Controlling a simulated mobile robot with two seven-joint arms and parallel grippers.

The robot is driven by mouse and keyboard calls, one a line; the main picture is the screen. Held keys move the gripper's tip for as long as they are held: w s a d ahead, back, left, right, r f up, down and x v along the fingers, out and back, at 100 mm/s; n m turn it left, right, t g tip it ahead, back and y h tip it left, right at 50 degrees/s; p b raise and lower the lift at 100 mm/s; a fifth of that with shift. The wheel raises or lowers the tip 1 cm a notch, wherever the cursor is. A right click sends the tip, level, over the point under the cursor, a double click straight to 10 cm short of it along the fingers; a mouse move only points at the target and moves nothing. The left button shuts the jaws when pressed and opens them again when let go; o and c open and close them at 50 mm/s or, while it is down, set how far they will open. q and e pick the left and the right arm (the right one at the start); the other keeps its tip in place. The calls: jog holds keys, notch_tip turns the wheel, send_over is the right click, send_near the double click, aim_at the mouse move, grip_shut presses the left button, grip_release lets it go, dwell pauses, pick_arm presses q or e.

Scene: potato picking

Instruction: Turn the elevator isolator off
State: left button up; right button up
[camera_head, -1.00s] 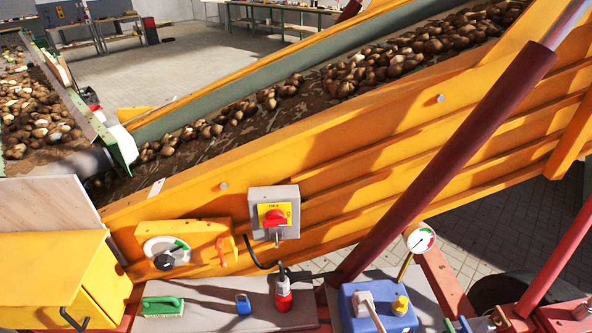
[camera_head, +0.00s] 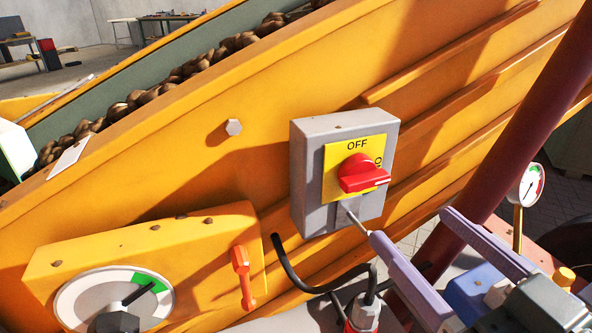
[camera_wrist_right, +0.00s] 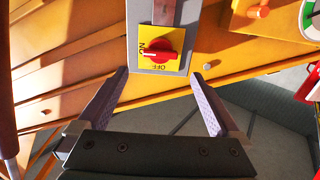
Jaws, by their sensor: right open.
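The elevator isolator is a grey box (camera_head: 305,185) on the orange conveyor side. Its yellow plate (camera_head: 336,158) carries a red rotary knob (camera_head: 362,174). The knob's handle points right, to the ON mark; OFF is printed above it. In the right wrist view the knob (camera_wrist_right: 154,55) has its white line towards ON. My right gripper (camera_head: 408,224) is open and empty, below and right of the knob and apart from it. In that wrist view the knob lies ahead, between the spread fingers (camera_wrist_right: 160,74). My left gripper is not in view.
A dial (camera_head: 115,298) and an orange lever (camera_head: 243,275) sit left of the isolator. A black cable (camera_head: 300,285) hangs below it. A dark red strut (camera_head: 500,150) and a pressure gauge (camera_head: 530,186) stand at the right. Potatoes (camera_head: 150,93) lie on the conveyor behind.

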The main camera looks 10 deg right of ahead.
aim_at(370, 185)
jog(key=b+x, duration=0.1)
jog(key=x, duration=0.8)
jog(key=shift+f, duration=0.1)
jog(key=shift+w+a, duration=0.15)
jog(key=shift+w, duration=0.25)
jog(key=shift+c, duration=0.2)
jog(key=c, duration=1.1)
jog(key=shift+c, duration=0.2)
